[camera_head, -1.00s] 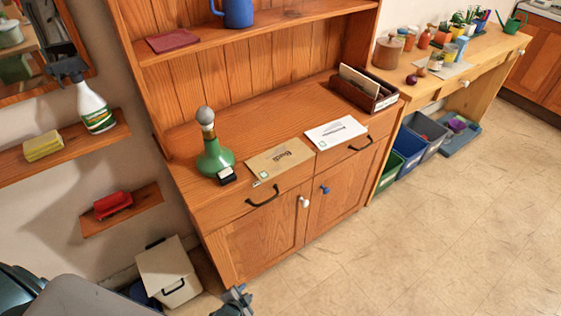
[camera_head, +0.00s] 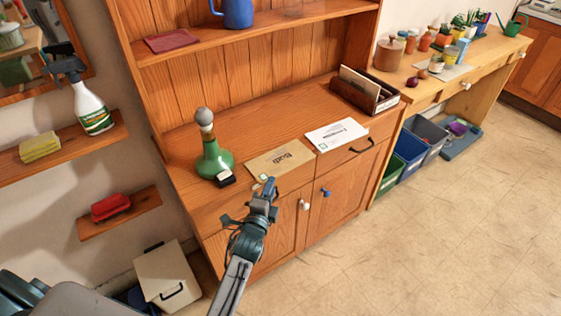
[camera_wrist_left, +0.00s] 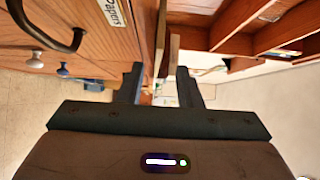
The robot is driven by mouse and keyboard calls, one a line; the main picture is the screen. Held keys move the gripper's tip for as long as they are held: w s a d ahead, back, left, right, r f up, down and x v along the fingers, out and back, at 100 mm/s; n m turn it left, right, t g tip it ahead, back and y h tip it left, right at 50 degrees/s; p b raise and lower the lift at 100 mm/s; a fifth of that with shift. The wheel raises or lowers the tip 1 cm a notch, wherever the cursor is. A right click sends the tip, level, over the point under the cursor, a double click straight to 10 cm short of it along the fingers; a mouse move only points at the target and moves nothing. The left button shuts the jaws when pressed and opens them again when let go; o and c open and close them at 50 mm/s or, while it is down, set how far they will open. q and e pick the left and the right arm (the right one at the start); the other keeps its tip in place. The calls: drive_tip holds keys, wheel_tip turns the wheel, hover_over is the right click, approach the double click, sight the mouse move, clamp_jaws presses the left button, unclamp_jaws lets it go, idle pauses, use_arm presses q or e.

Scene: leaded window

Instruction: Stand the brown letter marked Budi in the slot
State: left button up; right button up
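The brown letter marked Budi (camera_head: 280,160) lies flat on the dresser top at its front edge, its writing upside down. A dark wooden letter box (camera_head: 362,97) with upright pale and dark items stands at the right end of the dresser top; its slots are hard to make out. My left gripper (camera_head: 268,186) is just in front of the letter's front edge. In the left wrist view the left gripper (camera_wrist_left: 160,88) has its fingers apart; thin edges show beyond the gap, but whether one is the letter I cannot tell. My right gripper is not in view.
A white letter (camera_head: 337,134) lies right of the brown one. A green bottle-like object (camera_head: 213,158) and a small dark stamp-like block (camera_head: 226,180) stand to its left. A black drawer handle (camera_head: 362,146) and white knob (camera_head: 304,204) stick out of the dresser front.

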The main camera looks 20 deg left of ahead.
sight(275, 175)
use_arm(q)
drive_tip(key=w, duration=0.3)
drive_tip(key=w+b, duration=0.1)
drive_tip(key=w, duration=0.1)
drive_tip(key=shift+w+a+f, duration=0.2)
drive_tip(key=shift+w+a, duration=0.05)
drive_tip(key=shift+s+r, duration=0.1)
drive_tip(key=shift+c, duration=0.9)
clamp_jaws()
